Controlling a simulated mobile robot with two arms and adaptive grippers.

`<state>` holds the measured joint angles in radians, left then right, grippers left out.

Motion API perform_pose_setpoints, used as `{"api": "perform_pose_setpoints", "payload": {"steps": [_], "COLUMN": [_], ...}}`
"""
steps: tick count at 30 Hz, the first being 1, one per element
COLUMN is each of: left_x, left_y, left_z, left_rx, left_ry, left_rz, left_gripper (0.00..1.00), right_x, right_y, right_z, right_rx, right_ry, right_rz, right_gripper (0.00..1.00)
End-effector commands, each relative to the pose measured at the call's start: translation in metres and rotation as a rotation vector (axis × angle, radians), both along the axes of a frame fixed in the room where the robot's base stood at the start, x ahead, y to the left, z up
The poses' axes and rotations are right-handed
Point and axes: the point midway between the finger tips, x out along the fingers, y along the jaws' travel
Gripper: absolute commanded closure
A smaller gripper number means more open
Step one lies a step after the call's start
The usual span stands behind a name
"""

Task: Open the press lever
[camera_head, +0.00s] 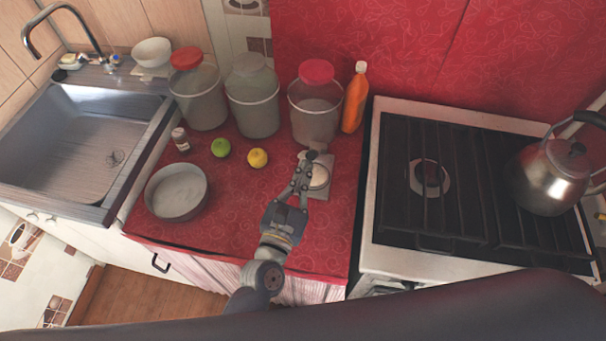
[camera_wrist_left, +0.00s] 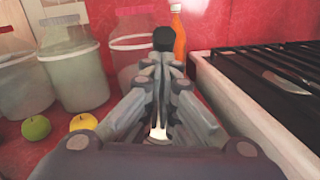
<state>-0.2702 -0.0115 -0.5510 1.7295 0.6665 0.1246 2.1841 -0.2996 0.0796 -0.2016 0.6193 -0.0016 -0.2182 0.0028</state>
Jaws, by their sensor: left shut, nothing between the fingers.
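The press (camera_head: 321,177), a small grey and white device, stands on the red counter in front of the right-hand jar. My left gripper (camera_head: 304,166) is over its left side and hides part of it. In the left wrist view the gripper (camera_wrist_left: 161,72) is shut and empty, with a dark rounded knob (camera_wrist_left: 164,38), probably the lever's end, just beyond the fingertips. A pale piece of the press (camera_wrist_left: 158,132) shows between the fingers. I cannot tell whether the gripper touches the lever. My right gripper is not in view.
Three large jars (camera_head: 253,106) and an orange bottle (camera_head: 355,98) stand behind. A green apple (camera_head: 221,148), a yellow fruit (camera_head: 257,158), a small shaker (camera_head: 180,139) and a metal pot (camera_head: 176,191) are left. The stove (camera_head: 384,258) with a kettle (camera_head: 552,176) is right.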

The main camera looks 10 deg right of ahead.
Motion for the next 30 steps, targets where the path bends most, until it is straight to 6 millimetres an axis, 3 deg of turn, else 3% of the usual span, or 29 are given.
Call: {"api": "perform_pose_setpoints", "payload": {"steps": [1, 12, 21, 30], "left_x": [0.002, 0.03, 0.053, 0.061], "left_y": [0.0, -0.01, -0.017, -0.02], "left_z": [0.011, 0.051, 0.066, 0.069], "left_rx": [-0.005, -0.005, -0.003, -0.002], "left_ry": [-0.002, -0.005, -0.003, -0.001], "left_rz": [0.001, 0.001, 0.001, 0.001], "left_gripper": [1.0, 1.0, 1.0, 1.0], "right_x": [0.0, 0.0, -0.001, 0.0], "right_y": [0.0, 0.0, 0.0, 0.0], "right_z": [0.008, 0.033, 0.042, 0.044], "right_rx": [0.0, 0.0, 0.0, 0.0], "right_ry": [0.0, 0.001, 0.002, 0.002], "right_rz": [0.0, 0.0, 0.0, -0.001], "right_gripper": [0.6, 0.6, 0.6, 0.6]}}
